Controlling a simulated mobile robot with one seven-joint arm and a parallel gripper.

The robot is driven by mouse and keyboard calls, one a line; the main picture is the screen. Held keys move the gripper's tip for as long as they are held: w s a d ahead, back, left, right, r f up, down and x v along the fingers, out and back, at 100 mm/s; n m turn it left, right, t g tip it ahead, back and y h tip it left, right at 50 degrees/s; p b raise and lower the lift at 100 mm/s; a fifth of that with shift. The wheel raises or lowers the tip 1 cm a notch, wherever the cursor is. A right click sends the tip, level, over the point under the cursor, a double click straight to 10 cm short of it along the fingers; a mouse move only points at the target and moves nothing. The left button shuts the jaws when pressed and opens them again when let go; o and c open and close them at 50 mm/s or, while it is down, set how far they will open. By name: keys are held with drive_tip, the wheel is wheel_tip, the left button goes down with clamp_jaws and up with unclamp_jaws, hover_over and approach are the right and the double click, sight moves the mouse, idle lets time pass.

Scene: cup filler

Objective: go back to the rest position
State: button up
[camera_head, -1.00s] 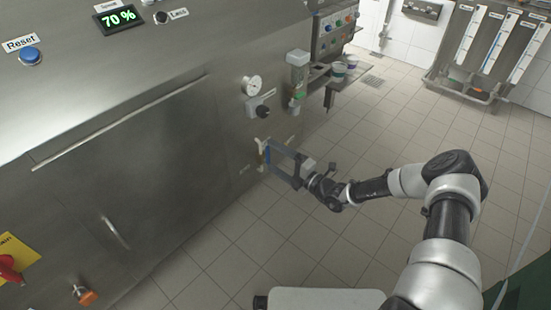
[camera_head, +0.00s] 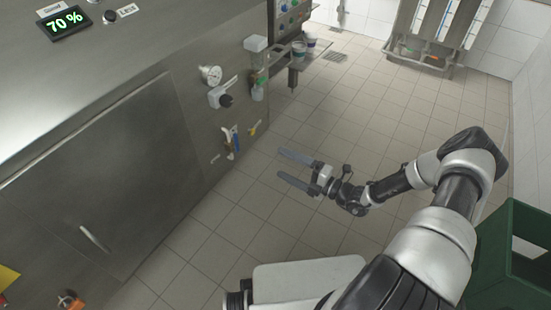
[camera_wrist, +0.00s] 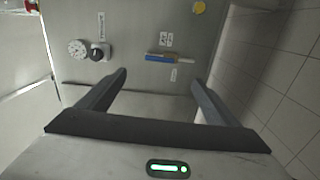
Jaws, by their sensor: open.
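My gripper (camera_head: 288,168) is open and empty in the head view. It hangs over the tiled floor, to the right of the steel machine's front (camera_head: 105,170) and clear of it. In the wrist view my gripper (camera_wrist: 160,88) shows both fingers spread apart with nothing between them. Beyond the fingers, the machine's panel carries a valve with a blue lever (camera_wrist: 162,58), apart from the fingers. The same blue lever (camera_head: 235,138) shows in the head view.
A gauge (camera_head: 211,74) and a black knob (camera_head: 225,100) stick out from the machine. A shelf with cups (camera_head: 304,46) is at the back. A green crate (camera_head: 490,262) stands at the right. The floor (camera_head: 370,120) between is free.

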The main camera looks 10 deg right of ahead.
drive_tip(key=shift+s+d, duration=0.15)
drive_tip(key=shift+d, duration=0.05)
idle(0.4)
drive_tip(key=s+a+r+n+g+h, duration=0.25)
drive_tip(key=s+r+n+g, duration=0.3)
drive_tip(key=r+n, duration=0.55)
drive_tip(key=s+a+r+n+g+h, duration=0.25)
drive_tip(key=s+r+n+g, duration=0.45)
drive_tip(key=n, duration=0.7)
drive_tip(key=s+d+r+n+t+h, duration=0.45)
drive_tip(key=s+r+n, duration=0.25)
drive_tip(key=r+n, duration=0.35)
drive_tip(key=s+d+r+n+t+h, duration=0.3)
drive_tip(key=s+d+r+n+h, duration=0.25)
drive_tip(key=r+n, duration=0.45)
wheel_tip(320, 180, up, 22)
drive_tip(key=a+m+p, duration=0.1)
drive_tip(key=p, duration=2)
drive_tip(key=shift+s+f+m+y+p, duration=0.15)
drive_tip(key=shift+s+m+y+p, duration=0.1)
drive_tip(key=shift+m+y+p, duration=0.15)
